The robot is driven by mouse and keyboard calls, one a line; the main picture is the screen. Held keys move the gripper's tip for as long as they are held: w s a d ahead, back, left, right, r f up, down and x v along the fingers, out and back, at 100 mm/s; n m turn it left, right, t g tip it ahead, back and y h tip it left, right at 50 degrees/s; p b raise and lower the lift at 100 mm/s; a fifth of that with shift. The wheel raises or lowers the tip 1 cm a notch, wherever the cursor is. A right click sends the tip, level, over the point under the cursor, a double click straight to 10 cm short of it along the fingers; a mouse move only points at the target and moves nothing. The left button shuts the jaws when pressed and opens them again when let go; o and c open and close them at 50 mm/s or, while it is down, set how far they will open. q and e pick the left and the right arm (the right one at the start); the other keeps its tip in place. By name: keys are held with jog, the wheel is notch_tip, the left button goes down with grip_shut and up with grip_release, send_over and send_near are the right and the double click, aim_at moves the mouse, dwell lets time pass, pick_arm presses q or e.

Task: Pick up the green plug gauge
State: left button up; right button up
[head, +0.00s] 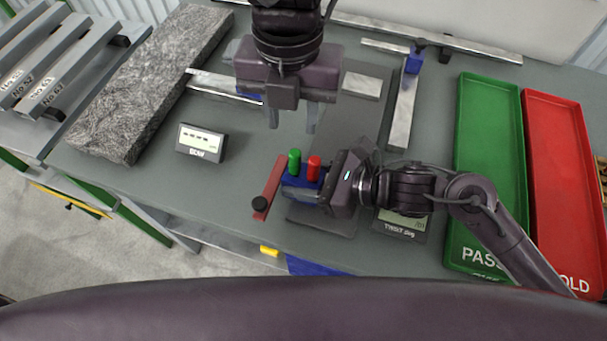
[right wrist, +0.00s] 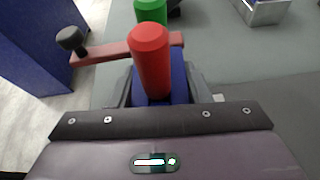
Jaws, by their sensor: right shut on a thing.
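The green plug gauge (head: 294,160) stands upright beside a red plug gauge (head: 314,167) on a small blue block (head: 297,189). In the right wrist view the red gauge (right wrist: 151,62) is nearer and partly covers the green gauge (right wrist: 150,11). My right gripper (head: 300,187) comes in from the right, its fingers on either side of the blue block (right wrist: 178,80), shut on it below the gauges. My left gripper (head: 291,120) points down behind the green gauge, its fingers apart and nothing visible between them.
A red bar with a black knob (head: 260,204) lies just left of the blue block. A small display (head: 201,142) stands further left by a granite slab (head: 145,85). A green tray (head: 488,150) and a red tray (head: 562,170) lie right. A scale (head: 402,225) sits under my right arm.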

aim_at(295, 154)
pick_arm(q)
jog(key=shift+o, duration=0.8)
jog(key=m, duration=0.6)
jog(key=shift+w+d+m, duration=0.15)
jog(key=shift+m, duration=0.25)
jog(key=m, duration=0.6)
jog(key=shift+w+d, duration=0.15)
jog(key=m, duration=0.7)
jog(key=shift+w+d+f, duration=0.1)
jog(key=shift+d, duration=0.05)
notch_tip(295, 154, down, 7)
jog(key=m, duration=0.8)
jog(key=shift+y, duration=0.3)
jog(key=f, duration=0.2)
jog(key=s+f, duration=0.1)
jog(key=f, duration=0.1)
jog(key=shift+a, duration=0.35)
jog(key=shift+f, duration=0.55)
grip_shut()
